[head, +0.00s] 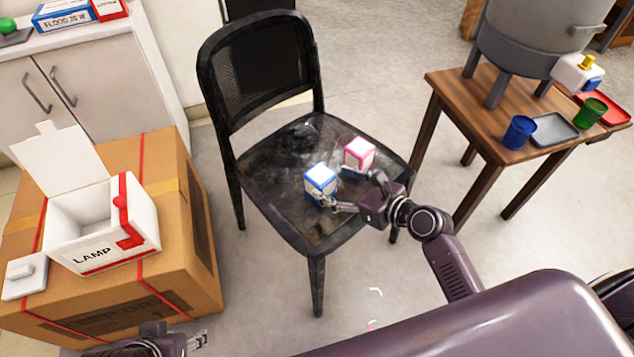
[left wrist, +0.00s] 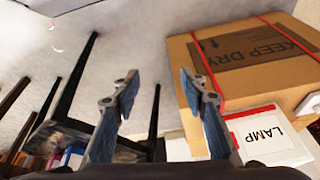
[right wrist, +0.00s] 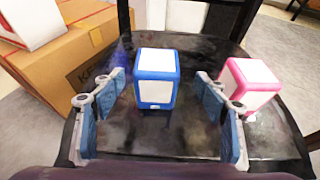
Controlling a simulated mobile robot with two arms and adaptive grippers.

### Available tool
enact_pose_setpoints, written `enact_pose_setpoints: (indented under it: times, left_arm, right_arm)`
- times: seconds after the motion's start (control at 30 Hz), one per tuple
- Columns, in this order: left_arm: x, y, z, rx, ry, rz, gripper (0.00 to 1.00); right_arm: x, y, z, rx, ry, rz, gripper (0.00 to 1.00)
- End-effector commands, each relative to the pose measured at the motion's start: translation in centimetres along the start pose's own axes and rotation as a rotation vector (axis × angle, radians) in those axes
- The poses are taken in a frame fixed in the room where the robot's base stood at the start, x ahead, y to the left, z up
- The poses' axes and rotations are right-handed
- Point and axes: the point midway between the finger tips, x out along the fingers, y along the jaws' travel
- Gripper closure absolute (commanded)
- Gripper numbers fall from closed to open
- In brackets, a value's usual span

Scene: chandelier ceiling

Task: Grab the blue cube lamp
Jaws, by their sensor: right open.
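The blue cube lamp (head: 320,181), white with blue edges, stands upright on the seat of the black chair (head: 290,217). A similar pink cube lamp (head: 359,154) stands behind it to the right. My right gripper (head: 342,190) is open at the blue lamp. In the right wrist view the blue lamp (right wrist: 157,80) lies ahead between the open fingers (right wrist: 158,112), and the pink lamp (right wrist: 250,84) is outside the right finger. My left gripper (head: 197,342) is low at the picture's bottom, by the cardboard box. In the left wrist view its fingers (left wrist: 158,85) are apart and empty.
A cardboard box (head: 180,225) at left bears an open white box marked LAMP (head: 150,222). A wooden table (head: 455,90) at right holds a grey pot (head: 530,35), cups and trays. The chair's backrest (head: 260,70) rises behind the lamps. Floor is clear between chair and table.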

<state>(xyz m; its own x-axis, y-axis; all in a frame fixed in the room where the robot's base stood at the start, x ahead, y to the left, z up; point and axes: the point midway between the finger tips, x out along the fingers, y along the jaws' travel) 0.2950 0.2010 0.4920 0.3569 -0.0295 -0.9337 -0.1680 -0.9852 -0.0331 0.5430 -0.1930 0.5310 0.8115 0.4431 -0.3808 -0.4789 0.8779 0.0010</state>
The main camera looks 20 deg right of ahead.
Motion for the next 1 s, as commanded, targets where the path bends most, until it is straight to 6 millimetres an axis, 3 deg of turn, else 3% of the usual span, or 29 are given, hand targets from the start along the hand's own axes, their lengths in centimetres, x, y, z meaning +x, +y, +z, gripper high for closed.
enact_pose_setpoints:
  times: [0.17,0.37,0.7,1.0]
  left_arm:
    - [0.5,0.2,-2.1,0.003,0.081,0.004,0.60]
    - [0.5,0.7,-6.4,0.008,0.249,0.013,0.60]
    - [-0.8,1.5,-12.7,0.013,0.507,0.027,0.60]
    - [-1.5,1.6,-14.0,0.014,0.561,0.030,0.60]
  right_arm:
    - [1.0,0.2,-0.1,0.000,-0.001,0.001,0.33]
    - [2.5,0.4,-0.2,0.000,-0.001,0.001,0.33]
    - [4.9,0.5,-0.1,-0.001,0.000,0.000,0.33]
    - [5.4,0.5,-0.1,0.000,0.002,-0.001,0.33]
